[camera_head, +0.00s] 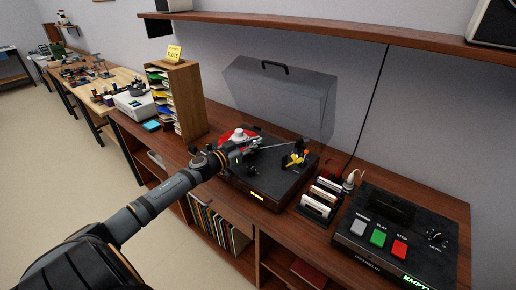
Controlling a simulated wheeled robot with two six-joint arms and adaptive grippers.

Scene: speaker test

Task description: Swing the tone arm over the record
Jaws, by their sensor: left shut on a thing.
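The turntable (262,192) is a dark box on the wooden counter, its smoky clear lid (275,92) standing open behind it. A red record (224,138) with a white centre piece (239,135) lies on it, partly hidden by my left gripper. The tone arm (272,145) is a thin, light rod reaching left from its pivot (296,157), which has yellow and orange parts at the turntable's right. My left gripper (250,147) is shut at the tone arm's free end, near the record's right front side. The exact contact is too small to see. My right gripper is out of view.
A wooden sorter (184,85) with coloured folders stands left of the turntable. Right of it are upright cassettes (321,199) and a black deck (396,240) with grey, green and red buttons. A shelf (350,31) runs above.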

